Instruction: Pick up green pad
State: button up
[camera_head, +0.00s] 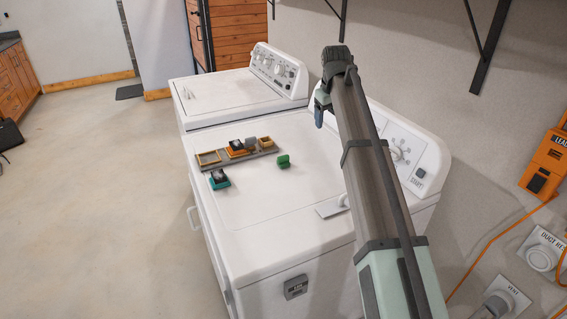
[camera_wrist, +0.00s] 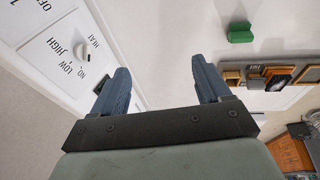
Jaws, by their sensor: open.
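The green pad (camera_head: 284,161) is a small green block on the white top of the nearer appliance, just right of a grey tray. It also shows in the wrist view at the upper right as a green piece (camera_wrist: 240,33). My gripper (camera_wrist: 163,80) is open, with two blue fingers spread and nothing between them. In the head view my gripper (camera_head: 320,108) is mostly hidden by my own arm, over the back of the appliance near its control panel. The pad is apart from my fingers.
The grey tray (camera_head: 204,167) holds several small orange, black and grey pieces. A teal and black block (camera_head: 219,179) sits in front of it. A second white appliance (camera_head: 235,95) stands behind. The control panel (camera_head: 402,152) rises at the right. The appliance top's front is mostly clear.

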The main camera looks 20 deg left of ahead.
jog(key=s+a+f+g, duration=0.1)
jog(key=s+a, duration=0.1)
jog(key=a, duration=0.5)
jog(key=s+a+f+g, duration=0.1)
jog(key=s+a, duration=0.2)
jog(key=a, duration=0.3)
send_over(283, 156)
jog(key=f, duration=0.8)
jog(key=shift+w+f, duration=0.2)
jog(key=shift+s+f, duration=0.15)
jog(key=shift+f, duration=2.5)
jog(key=c, duration=1.1)
jog(key=shift+r, duration=0.2)
notch_tip(283, 156, up, 10)
jog(key=shift+f, duration=0.1)
